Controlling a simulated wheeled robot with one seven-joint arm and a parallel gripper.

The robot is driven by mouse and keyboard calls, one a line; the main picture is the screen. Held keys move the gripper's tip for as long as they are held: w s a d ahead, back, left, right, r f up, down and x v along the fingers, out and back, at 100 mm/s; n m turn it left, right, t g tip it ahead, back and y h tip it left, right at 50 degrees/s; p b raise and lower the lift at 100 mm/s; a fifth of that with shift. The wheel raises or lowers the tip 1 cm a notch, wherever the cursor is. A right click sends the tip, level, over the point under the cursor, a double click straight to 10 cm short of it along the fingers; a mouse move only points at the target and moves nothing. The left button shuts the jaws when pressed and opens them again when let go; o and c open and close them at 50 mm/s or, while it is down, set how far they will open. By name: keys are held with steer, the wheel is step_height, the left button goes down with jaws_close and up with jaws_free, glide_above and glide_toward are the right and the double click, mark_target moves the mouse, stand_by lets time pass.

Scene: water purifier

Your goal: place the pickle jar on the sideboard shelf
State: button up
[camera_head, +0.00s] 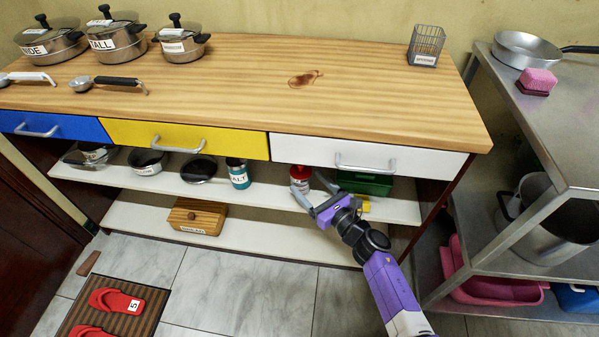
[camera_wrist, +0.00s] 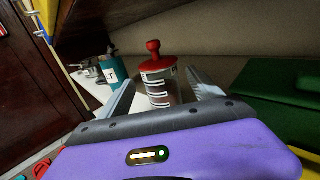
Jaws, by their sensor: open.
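A jar with a red knobbed lid and a white label stands upright on the upper shelf of the sideboard (camera_head: 118,174), under the white drawer. I take this jar (camera_head: 299,180) as the pickle jar, though its label cannot be read. It also shows in the wrist view (camera_wrist: 158,88). My gripper (camera_head: 314,198) is open at the shelf's front edge. In the wrist view, my gripper's fingers (camera_wrist: 163,94) stand apart, one on each side of the jar. I cannot tell whether they touch it. Part of the jar's base is hidden behind my gripper.
A green box (camera_head: 365,184) is just right of the jar, with a yellow item (camera_head: 363,205) beside it. A teal labelled can (camera_head: 238,174) and pans stand to the left. The white drawer (camera_head: 360,158) overhangs the shelf. A wooden box (camera_head: 197,217) sits below.

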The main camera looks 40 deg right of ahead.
steer(key=shift+s+a, duration=0.15)
steer(key=shift+s, duration=0.95)
steer(key=shift+s+a, duration=0.15)
steer(key=shift+s, duration=0.95)
steer(key=shift+s+a, duration=0.15)
steer(key=s+a+r+m, duration=0.2)
steer(key=s+a+m, duration=0.5)
steer(key=s+m, duration=0.1)
steer(key=s+a+r+m, duration=0.3)
steer(key=s+a+m, duration=0.3)
steer(key=s+m, duration=0.1)
steer(key=s+a+r+m+g+y, duration=0.1)
steer(key=s+a+r+m, duration=0.2)
steer(key=s+r+m, duration=0.3)
steer(key=s+a+r+m+g+y, duration=0.1)
steer(key=s+a+r+m, duration=0.3)
steer(key=m, duration=0.9)
steer(key=s+r+g, duration=0.1)
steer(key=s+r, duration=0.1)
steer(key=s, duration=0.2)
steer(key=shift+s+m, duration=0.3)
steer(key=shift+s, duration=0.05)
